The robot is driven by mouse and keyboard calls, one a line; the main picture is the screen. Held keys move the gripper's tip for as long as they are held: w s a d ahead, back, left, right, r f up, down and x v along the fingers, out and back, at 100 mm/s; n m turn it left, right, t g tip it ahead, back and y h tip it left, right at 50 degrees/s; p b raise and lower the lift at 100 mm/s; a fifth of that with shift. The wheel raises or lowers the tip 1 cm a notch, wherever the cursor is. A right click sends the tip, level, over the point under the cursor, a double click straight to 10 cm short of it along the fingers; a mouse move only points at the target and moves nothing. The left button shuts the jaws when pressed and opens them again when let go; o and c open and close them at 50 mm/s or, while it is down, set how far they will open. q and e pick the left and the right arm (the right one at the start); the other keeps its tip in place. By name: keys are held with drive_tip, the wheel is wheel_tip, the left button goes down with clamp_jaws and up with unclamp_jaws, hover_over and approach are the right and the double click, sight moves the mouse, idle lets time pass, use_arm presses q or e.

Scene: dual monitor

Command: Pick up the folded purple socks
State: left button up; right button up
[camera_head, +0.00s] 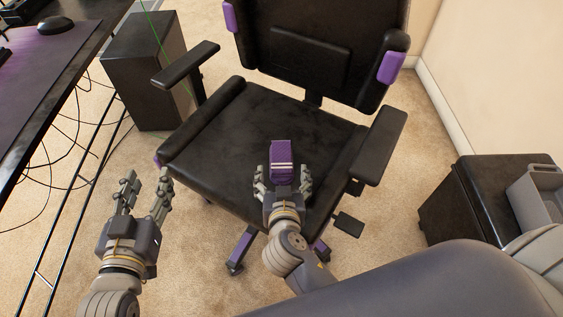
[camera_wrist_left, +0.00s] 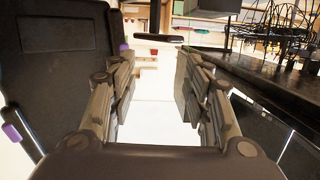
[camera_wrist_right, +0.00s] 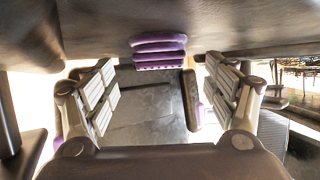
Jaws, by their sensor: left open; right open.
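The folded purple socks (camera_head: 281,155) lie on the black seat of the office chair (camera_head: 240,125), with pale stripes at their near end. They also show in the right wrist view (camera_wrist_right: 158,50), at the top between the two fingers. My right gripper (camera_head: 282,178) is open over the front of the seat, its fingers on either side of the socks' near end in the head view. I cannot tell whether it touches them. My left gripper (camera_head: 147,188) is open and empty, left of the chair and above the carpet.
A desk (camera_head: 70,70) with a mouse (camera_head: 55,25) runs along the left, with loose cables below. A dark cabinet (camera_head: 145,75) stands behind the chair's left armrest (camera_head: 185,65). The right armrest (camera_head: 380,145) is close to my right gripper. A black box with a grey bin (camera_head: 540,195) stands right.

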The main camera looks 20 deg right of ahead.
sight(282, 170)
drive_tip(key=shift+b+x, duration=0.3)
drive_tip(key=shift+x, duration=1.35)
use_arm(q)
drive_tip(key=r, duration=0.1)
drive_tip(key=r+t, duration=0.2)
drive_tip(key=shift+w+d+r, duration=0.3)
drive_tip(key=shift+d+r, duration=0.05)
use_arm(e)
drive_tip(key=shift+s+f, duration=0.1)
drive_tip(key=shift+c, duration=0.5)
drive_tip(key=c, duration=1)
drive_tip(key=shift+c, duration=0.2)
use_arm(q)
drive_tip(key=shift+f, duration=0.1)
